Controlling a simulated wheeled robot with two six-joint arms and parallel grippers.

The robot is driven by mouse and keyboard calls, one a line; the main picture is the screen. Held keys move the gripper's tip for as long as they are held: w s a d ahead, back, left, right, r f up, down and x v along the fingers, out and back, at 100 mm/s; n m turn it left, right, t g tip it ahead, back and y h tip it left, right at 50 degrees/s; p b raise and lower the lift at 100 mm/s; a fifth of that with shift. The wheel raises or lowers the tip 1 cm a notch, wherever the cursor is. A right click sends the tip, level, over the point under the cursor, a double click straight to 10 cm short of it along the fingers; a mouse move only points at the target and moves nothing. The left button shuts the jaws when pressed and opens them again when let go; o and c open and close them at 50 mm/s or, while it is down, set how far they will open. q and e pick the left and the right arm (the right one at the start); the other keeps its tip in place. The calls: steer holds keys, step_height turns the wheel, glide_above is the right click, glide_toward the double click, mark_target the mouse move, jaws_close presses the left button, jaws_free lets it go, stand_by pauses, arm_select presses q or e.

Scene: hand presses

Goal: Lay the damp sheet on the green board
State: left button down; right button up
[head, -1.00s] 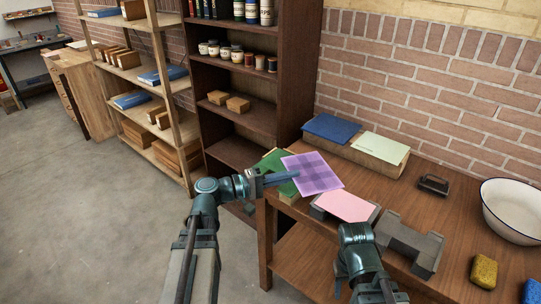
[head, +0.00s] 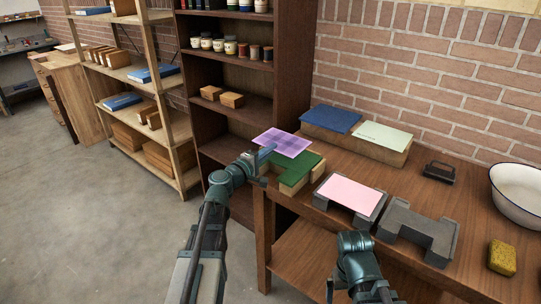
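A thin purple checked sheet (head: 283,141), which I take to be the damp sheet, is held out flat by its near-left edge. My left gripper (head: 268,152) is shut on that edge. The green board (head: 306,169) lies on a pale wooden block at the table's left end. The sheet is in the air above and behind the board, overlapping its far side in the picture; its exact height I cannot tell. My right arm is bent low at the table's front edge; its gripper does not show.
Right of the board, a pink sheet (head: 350,194) lies on a grey block (head: 326,201), beside a bare grey block (head: 418,228). Blue (head: 331,119) and pale green (head: 384,136) sheets lie behind. A dark handled tool (head: 439,173), white basin (head: 519,193) and yellow sponge (head: 502,257) stand right.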

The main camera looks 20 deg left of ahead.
arm_select(q)
steer(key=shift+f, duration=0.1)
step_height(320, 180, down, 7)
steer(key=b, duration=0.6)
steer(key=shift+r+b, duration=0.2)
steer(key=shift+b, duration=0.2)
stand_by(1.2)
steer(key=c, duration=1)
jaws_free()
steer(key=shift+o, duration=1)
steer(key=shift+s, duration=0.2)
